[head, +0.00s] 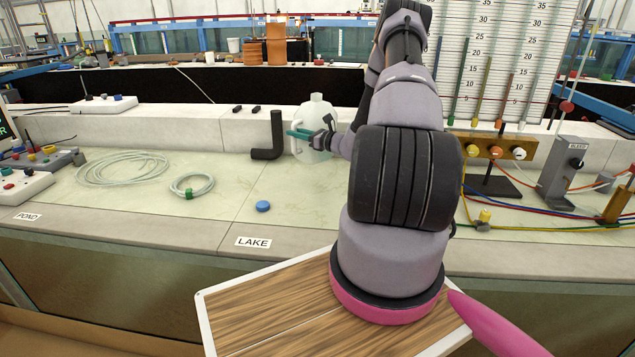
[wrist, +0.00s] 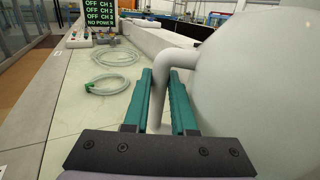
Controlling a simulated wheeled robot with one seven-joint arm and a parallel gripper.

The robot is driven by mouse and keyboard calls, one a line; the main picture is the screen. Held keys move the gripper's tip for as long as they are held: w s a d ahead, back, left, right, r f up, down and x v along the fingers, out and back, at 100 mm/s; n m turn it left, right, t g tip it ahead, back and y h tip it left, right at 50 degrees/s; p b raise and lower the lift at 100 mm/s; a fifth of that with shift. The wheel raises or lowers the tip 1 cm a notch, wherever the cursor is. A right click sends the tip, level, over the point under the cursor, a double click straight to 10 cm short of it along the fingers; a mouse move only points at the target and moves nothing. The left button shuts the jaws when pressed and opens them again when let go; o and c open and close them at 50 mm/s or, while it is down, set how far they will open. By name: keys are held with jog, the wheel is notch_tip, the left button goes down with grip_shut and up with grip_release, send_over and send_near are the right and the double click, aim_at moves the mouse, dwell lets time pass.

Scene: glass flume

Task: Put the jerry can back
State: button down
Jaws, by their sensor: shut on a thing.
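The jerry can (head: 316,108) is a pale, translucent white container. It stands upright at the back of the bench, beside a black elbow pipe. My gripper (head: 303,133) reaches it from the right, with its green fingers at the can's side. In the wrist view the green fingers of my gripper (wrist: 170,95) are on either side of the can's handle (wrist: 178,60), shut on it. The body of the jerry can (wrist: 255,85) fills the right of that view. My gripper and arm cover part of the can in the head view, and its base is partly hidden.
A black elbow pipe (head: 277,137) stands just left of the can. A blue cap (head: 263,206) lies on the bench near the LAKE label (head: 253,242). Coiled hoses (head: 190,185) lie to the left. A valve manifold (head: 495,150) stands right of my arm. The bench's front middle is mostly clear.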

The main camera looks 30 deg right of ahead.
jog(key=shift+w+a+f+m+t+h, duration=0.2)
jog(key=shift+w+m+t+h, duration=0.2)
jog(key=shift+m+h, duration=0.45)
jog(key=shift+f+h, duration=0.3)
jog(key=shift+h, duration=0.05)
notch_tip(320, 180, down, 10)
jog(key=shift+r, duration=0.25)
jog(key=shift+f, duration=0.1)
jog(key=c, duration=0.7)
grip_release()
jog(key=shift+f, duration=0.1)
jog(key=shift+c, duration=0.2)
